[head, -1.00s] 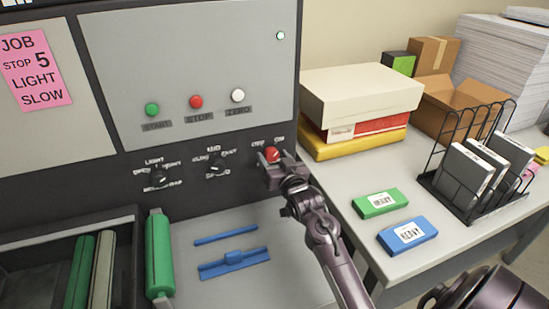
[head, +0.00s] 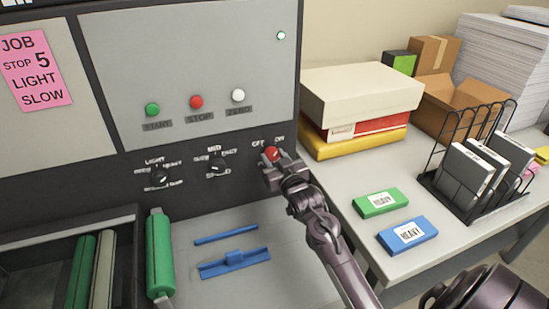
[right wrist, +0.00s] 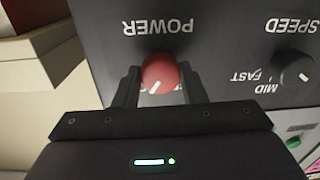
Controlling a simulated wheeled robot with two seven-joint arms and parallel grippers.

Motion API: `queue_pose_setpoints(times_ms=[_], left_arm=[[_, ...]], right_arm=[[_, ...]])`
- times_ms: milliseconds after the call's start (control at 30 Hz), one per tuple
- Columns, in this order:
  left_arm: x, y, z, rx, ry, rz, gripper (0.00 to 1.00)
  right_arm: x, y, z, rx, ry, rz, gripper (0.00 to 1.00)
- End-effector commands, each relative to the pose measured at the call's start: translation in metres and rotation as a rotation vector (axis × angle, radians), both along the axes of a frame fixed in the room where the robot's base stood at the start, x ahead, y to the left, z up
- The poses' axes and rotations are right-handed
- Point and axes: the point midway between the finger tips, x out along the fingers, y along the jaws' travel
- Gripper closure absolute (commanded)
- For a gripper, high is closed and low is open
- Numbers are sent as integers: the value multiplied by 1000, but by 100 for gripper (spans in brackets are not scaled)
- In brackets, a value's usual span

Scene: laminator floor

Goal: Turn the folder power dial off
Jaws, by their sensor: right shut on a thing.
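The red power dial (head: 271,153) sits on the dark lower panel of the folder, under its OFF and ON labels. My right gripper (head: 279,165) is at the dial. In the right wrist view, the dial (right wrist: 160,73) sits between the two fingers of my right gripper (right wrist: 158,85), which are shut on it. That view is upside down, with the word POWER beyond the dial. The dial's white mark points down and slightly left there. The OFF and ON labels are mostly hidden in that view. My left gripper is not in view.
Two black dials (head: 217,166) (head: 160,178) are left of the power dial. Green, red and white buttons (head: 196,102) are above. Blue parts (head: 235,263) lie on the surface below. The right table holds green (head: 380,203) and blue (head: 408,235) boxes and a wire rack (head: 470,165).

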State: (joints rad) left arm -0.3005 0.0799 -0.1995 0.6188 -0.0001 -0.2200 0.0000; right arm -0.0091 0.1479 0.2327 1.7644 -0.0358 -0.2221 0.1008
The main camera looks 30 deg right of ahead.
Motion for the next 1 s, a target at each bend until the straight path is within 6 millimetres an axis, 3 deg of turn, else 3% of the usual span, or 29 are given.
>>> queue_pose_setpoints(times_ms=[1000], left_arm=[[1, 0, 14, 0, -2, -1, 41]], right_arm=[[0, 2, 1, -937, 224, 4, 85]])
